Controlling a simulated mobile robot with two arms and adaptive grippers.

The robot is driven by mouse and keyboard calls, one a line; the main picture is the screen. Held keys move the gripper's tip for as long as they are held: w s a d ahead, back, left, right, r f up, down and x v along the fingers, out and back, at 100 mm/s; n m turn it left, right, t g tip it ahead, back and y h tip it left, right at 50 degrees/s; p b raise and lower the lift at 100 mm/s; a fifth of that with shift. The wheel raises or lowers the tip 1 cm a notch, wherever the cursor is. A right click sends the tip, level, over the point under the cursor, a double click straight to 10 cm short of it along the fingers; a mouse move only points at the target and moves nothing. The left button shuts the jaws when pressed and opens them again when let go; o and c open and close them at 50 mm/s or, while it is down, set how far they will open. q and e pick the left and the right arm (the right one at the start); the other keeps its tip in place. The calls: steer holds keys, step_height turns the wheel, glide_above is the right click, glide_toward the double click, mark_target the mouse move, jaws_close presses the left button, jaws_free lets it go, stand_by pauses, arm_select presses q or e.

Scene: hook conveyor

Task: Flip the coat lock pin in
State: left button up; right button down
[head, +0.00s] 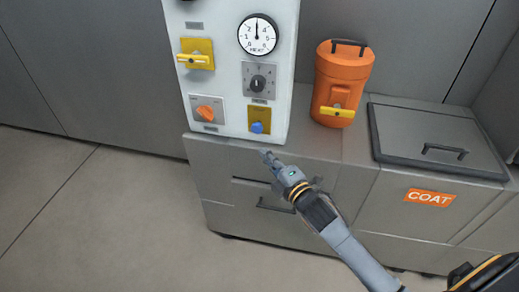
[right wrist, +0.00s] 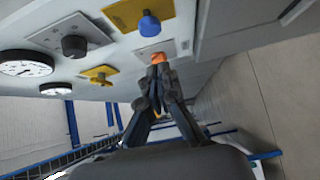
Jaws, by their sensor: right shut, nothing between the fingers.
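A white control panel (head: 228,80) carries a blue knob (head: 257,127) on a yellow plate at its lower right, which also shows in the right wrist view (right wrist: 148,25). An orange knob (head: 208,112) sits at its lower left. I cannot tell from any readable label which part is the coat lock pin. My right gripper (head: 268,156) is shut and empty, below and in front of the panel's lower edge. In the right wrist view its fingertips (right wrist: 155,72) overlap the edge of the orange knob (right wrist: 151,58); contact cannot be told. My left gripper is out of view.
The panel also has a yellow handle (head: 193,58), a gauge (head: 258,34) and a black dial (head: 258,83). An orange canister (head: 341,75) stands to the right, beside a lidded grey box with a COAT label (head: 430,197). The floor (head: 100,220) at left is clear.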

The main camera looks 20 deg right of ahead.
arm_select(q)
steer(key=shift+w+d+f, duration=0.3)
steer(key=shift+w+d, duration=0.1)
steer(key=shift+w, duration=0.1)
arm_select(e)
steer(key=s, duration=0.5)
steer(key=shift+s+d+r, duration=0.2)
steer(key=shift+d, duration=0.1)
